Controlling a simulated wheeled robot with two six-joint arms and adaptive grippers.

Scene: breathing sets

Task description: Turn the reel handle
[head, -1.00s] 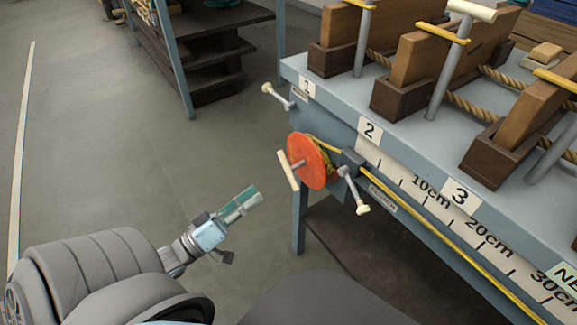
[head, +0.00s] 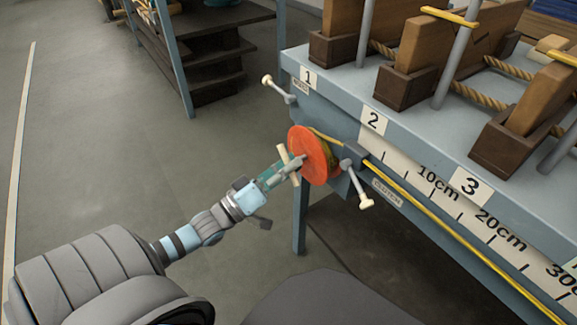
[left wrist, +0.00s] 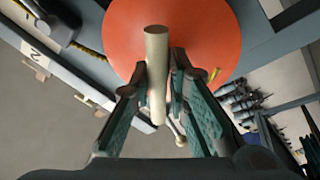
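The orange reel (head: 318,152) is mounted on the side of the blue-grey bench, with yellow cord wound behind its disc. Its cream handle bar (head: 283,153) stands out in front of the disc on a grey shaft. My left gripper (head: 284,174) is at the handle, its fingers pointing at the reel. In the left wrist view, the handle bar (left wrist: 157,60) lies between the two fingers of my left gripper (left wrist: 160,85), in front of the orange disc (left wrist: 205,30). The fingers are apart, with a narrow gap showing beside the bar. My right gripper is out of view.
A grey clutch lever (head: 357,185) with a cream knob sticks out just right of the reel. Another small lever (head: 278,89) is further back on the bench (head: 335,95). Yellow cord runs along the scale (head: 450,200). Open floor lies to the left.

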